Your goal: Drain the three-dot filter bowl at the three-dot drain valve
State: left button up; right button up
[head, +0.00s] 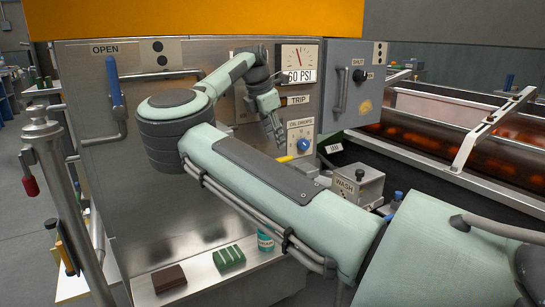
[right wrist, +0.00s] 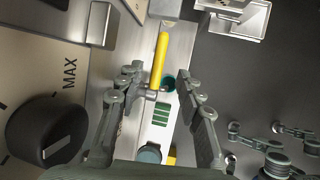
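My right gripper (head: 273,128) is in front of the machine's steel front, below the gauge and left of the oil drops knob. In the right wrist view its two fingers (right wrist: 158,88) are apart, with nothing seen gripped. A yellow lever (right wrist: 160,60) shows between and beyond them; I cannot tell whether they touch it. A yellow piece (head: 285,158) also shows just below the gripper in the head view. My left gripper is out of view.
A blue-handled lever (head: 115,82) stands out at the left front. A black MAX knob (right wrist: 47,132) is close left of my right fingers. The lower ledge (head: 200,292) carries a brown block (head: 168,278), green blocks (head: 228,257) and a teal can (head: 265,242). A WASH box (head: 357,184) stands right.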

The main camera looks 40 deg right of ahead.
aim_at(282, 158)
jog(key=x, duration=0.7)
jog(key=shift+d+f, duration=0.25)
jog(key=shift+c, duration=0.6)
grip_shut()
